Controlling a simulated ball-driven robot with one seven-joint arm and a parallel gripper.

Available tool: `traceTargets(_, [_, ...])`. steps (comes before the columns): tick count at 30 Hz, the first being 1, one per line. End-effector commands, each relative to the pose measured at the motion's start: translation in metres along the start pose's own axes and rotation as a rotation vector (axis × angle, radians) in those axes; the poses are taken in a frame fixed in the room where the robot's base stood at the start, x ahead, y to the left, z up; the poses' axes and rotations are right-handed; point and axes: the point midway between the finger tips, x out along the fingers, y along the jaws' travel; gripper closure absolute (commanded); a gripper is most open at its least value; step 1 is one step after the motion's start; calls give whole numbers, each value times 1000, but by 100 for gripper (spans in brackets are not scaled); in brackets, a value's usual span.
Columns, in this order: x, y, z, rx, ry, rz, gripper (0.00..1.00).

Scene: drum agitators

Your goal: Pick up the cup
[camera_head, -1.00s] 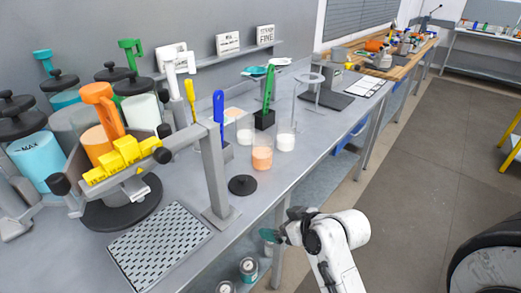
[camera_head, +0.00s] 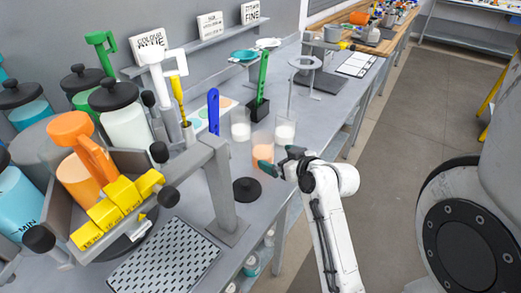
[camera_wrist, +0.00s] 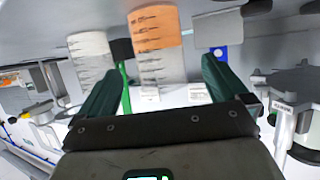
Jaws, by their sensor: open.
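A clear cup with orange contents (camera_head: 262,142) stands on the grey bench near its front edge. Its lower part is partly hidden behind my gripper (camera_head: 279,159) in the head view. In the wrist view, which shows the bench upside down at the top, the orange cup (camera_wrist: 157,48) appears between and beyond the two green fingers of my gripper (camera_wrist: 163,66). The fingers are open and empty. A cup with white contents (camera_head: 285,131) stands just behind; it also shows in the wrist view (camera_wrist: 91,58). Another pale cup (camera_head: 240,126) stands to the left.
A black disc lid (camera_head: 247,190) lies in front of the cups. A grey post (camera_head: 220,190) of the yellow-handled drum rig (camera_head: 120,200) stands left. A blue tool (camera_head: 213,112) and a green tool in a black holder (camera_head: 258,108) stand upright behind. The floor right of the bench is clear.

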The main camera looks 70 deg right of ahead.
Motion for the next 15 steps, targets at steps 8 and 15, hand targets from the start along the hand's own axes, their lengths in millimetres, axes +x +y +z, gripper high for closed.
traceTargets(8, [29,0,-1,0,-1,0,0])
traceTargets(15, [54,2,-8,1,-1,0,0])
